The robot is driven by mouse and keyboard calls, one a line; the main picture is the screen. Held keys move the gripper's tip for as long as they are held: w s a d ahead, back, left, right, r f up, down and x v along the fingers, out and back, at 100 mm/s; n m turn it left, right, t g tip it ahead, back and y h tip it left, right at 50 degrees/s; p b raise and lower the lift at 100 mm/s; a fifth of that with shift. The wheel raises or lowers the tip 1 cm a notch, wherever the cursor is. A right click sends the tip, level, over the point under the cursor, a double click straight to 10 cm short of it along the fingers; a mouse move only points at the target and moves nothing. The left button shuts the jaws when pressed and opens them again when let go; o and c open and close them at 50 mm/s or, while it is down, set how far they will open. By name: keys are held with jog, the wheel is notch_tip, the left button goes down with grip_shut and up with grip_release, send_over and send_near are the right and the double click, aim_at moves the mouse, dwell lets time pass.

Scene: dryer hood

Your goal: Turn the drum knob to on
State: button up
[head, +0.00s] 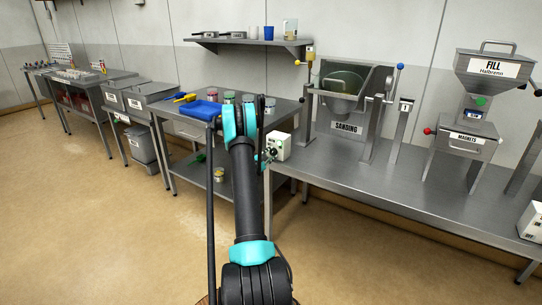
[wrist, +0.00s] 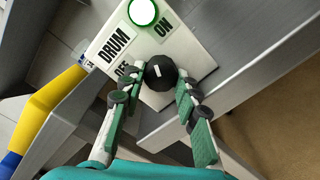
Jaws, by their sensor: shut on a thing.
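The white drum switch box (head: 280,146) stands at the left front corner of the right bench. In the wrist view the box (wrist: 190,58) carries DRUM, ON and OFF labels. The black round drum knob (wrist: 161,73) has a short white mark on its face. A round lamp (wrist: 143,12) above shows a bright white face with a green ring. My gripper (wrist: 158,86) is shut on the knob, a green-padded finger on each side. In the head view my gripper (head: 268,157) is at the box front.
A table with a blue tray (head: 200,110) and several jars is to the left. A yellow and blue object (wrist: 45,112) shows at the wrist view's left. The floor in front is clear.

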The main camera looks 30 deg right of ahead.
jog(key=shift+m, duration=1.7)
jog(key=o, duration=1.2)
jog(key=shift+c, duration=0.2)
jog(key=shift+a, duration=0.1)
jog(key=v, duration=1.2)
